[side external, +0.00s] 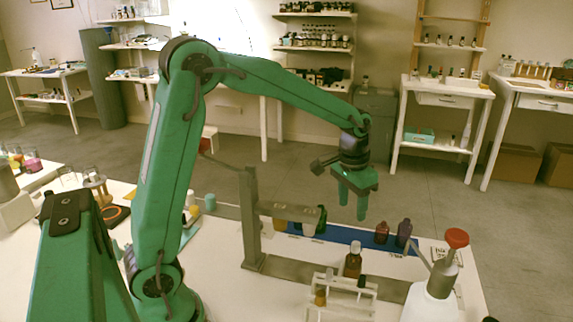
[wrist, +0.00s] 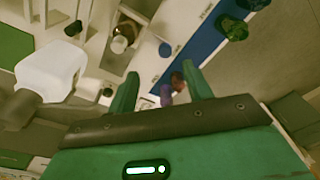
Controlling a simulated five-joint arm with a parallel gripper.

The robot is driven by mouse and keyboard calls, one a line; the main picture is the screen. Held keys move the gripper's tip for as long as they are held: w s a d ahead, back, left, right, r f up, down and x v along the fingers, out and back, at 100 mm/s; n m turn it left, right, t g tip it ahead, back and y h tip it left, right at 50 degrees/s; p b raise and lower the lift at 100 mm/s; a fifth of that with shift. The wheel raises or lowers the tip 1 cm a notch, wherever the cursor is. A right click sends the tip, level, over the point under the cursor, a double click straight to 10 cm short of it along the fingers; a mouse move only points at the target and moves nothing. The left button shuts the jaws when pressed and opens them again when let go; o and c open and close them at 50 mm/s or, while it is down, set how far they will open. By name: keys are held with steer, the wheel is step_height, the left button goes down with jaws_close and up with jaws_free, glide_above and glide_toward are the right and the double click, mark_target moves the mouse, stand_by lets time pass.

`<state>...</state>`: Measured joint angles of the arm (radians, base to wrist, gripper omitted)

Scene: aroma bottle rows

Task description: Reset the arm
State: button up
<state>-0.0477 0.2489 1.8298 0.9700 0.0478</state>
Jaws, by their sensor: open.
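My green arm reaches over the white table from the left in the side external view. My gripper (side external: 352,203) hangs at its end with the fingers apart and nothing between them, above the blue mat area. In the wrist view my gripper (wrist: 160,88) shows two green fingers spread, with a purple bottle (wrist: 166,94) and a reddish bottle (wrist: 176,80) seen beyond and below the gap. In the side external view the reddish bottle (side external: 382,232) and the purple bottle (side external: 404,232) stand upright at the right end of the blue mat (side external: 345,233), apart from my gripper.
A metal stand (side external: 252,215) with a crossbar rises left of my gripper. An amber bottle (side external: 353,261), a white rack (side external: 345,290) and a white wash bottle with a red cap (side external: 430,300) stand at the front. Beakers and jars sit at the table's left. Free air surrounds the raised gripper.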

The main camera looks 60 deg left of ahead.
steer(key=s+d+r+t, duration=0.1)
steer(key=s+r, duration=0.3)
steer(key=s, duration=0.7)
steer(key=s+d+r+t, duration=0.1)
steer(key=s+r+t, duration=0.2)
steer(key=s, duration=0.7)
steer(key=shift+s+r+t, duration=0.3)
steer(key=shift+s+r, duration=0.05)
